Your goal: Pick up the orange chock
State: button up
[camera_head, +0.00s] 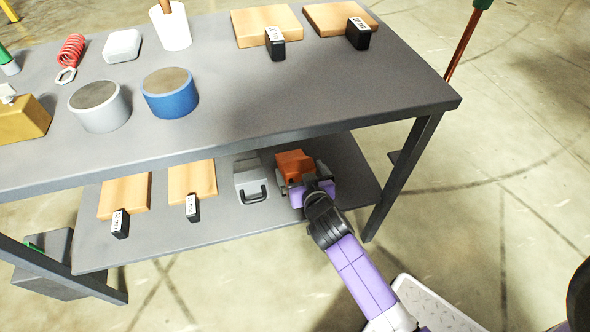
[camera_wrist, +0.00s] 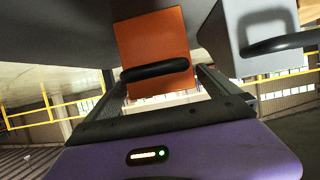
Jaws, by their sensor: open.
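The orange chock (camera_head: 293,163) sits on the lower shelf of the grey table, towards its right end. In the wrist view the orange chock (camera_wrist: 155,40) shows a black handle (camera_wrist: 155,72) across its near face. My gripper (camera_head: 303,180) is at the chock, reaching in under the tabletop from the front. In the wrist view its two fingers (camera_wrist: 163,88) are apart, one towards each side of the handle end of the chock. The jaws are open; I cannot tell whether either finger touches it. My gripper hides part of the chock in the head view.
A grey chock (camera_head: 251,180) with a black handle stands close left of the orange one, and shows in the wrist view (camera_wrist: 245,50). Wooden blocks (camera_head: 192,180) with black tags lie further left. The tabletop (camera_head: 330,95) overhangs the shelf; a table leg (camera_head: 403,175) stands to the right.

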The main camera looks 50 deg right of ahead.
aim_at(293, 156)
jog(key=b+x, duration=0.1)
jog(key=x, duration=0.1)
jog(key=b+x, duration=0.1)
jog(key=x, duration=0.2)
jog(key=shift+w+d+r, duration=0.15)
jog(key=shift+w, duration=0.1)
jog(key=c, duration=2)
jog(key=shift+r, duration=0.25)
